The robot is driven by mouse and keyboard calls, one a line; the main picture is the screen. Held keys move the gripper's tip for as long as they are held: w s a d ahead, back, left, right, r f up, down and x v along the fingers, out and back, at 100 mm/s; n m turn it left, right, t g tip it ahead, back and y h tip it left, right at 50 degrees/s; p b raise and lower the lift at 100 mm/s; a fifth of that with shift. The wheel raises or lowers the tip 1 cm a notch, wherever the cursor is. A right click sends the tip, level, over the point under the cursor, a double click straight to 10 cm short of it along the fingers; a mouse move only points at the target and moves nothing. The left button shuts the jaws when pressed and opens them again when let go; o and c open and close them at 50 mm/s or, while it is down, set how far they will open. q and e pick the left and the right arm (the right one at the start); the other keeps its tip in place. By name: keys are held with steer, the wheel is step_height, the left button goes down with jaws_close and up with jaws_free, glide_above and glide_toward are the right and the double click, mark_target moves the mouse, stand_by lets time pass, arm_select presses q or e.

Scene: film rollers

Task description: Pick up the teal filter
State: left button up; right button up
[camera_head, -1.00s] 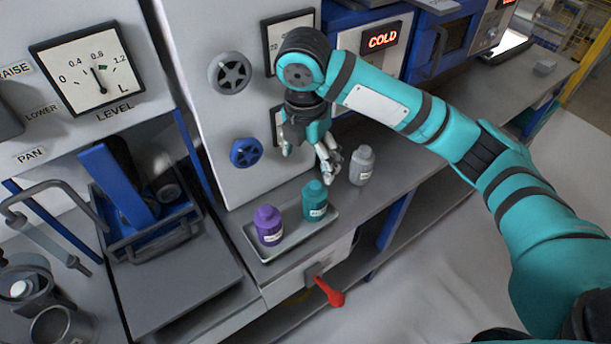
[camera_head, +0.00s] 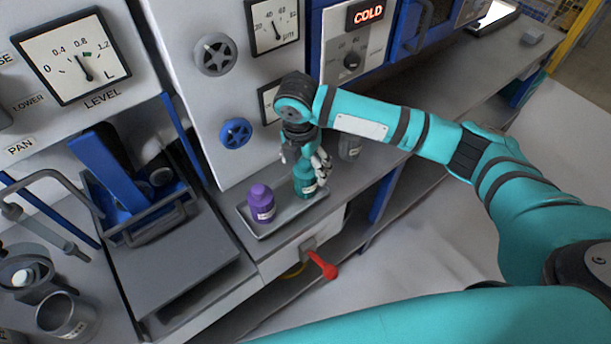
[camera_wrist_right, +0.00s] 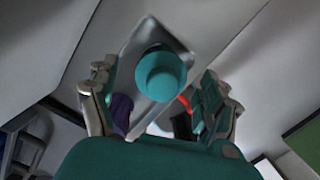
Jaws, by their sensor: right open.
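The teal filter (camera_head: 304,184) is a teal bottle standing upright on a light grey tray (camera_head: 284,223), right of the purple bottle (camera_head: 261,203). My open right gripper (camera_head: 304,164) is over it, with its fingers pointing down and partly hiding its top. In the right wrist view the round teal cap (camera_wrist_right: 161,75) lies between the two spread fingers, with visible gaps on both sides. The purple bottle shows there near the left finger (camera_wrist_right: 122,112). My left gripper is not in view.
A grey bottle (camera_head: 349,147) stands on the bench just behind and right of the gripper, partly hidden. The panel with a blue knob (camera_head: 236,133) rises close behind the tray. A red lever (camera_head: 324,265) sticks out below the bench edge.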

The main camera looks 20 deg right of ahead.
mark_target(306, 173)
steer(key=f, duration=0.3)
steer(key=shift+w+d+f+p, duration=0.15)
steer(key=shift+d+f+p, duration=0.1)
steer(key=shift+f+p, duration=0.1)
steer(key=shift+f, duration=0.25)
steer(key=c, duration=1.1)
arm_select(q)
steer(key=shift+s+r, duration=0.45)
steer(key=shift+s, duration=0.4)
arm_select(e)
steer(key=shift+c, duration=0.3)
arm_select(q)
steer(key=shift+a, duration=0.1)
arm_select(e)
steer(key=shift+r, duration=0.1)
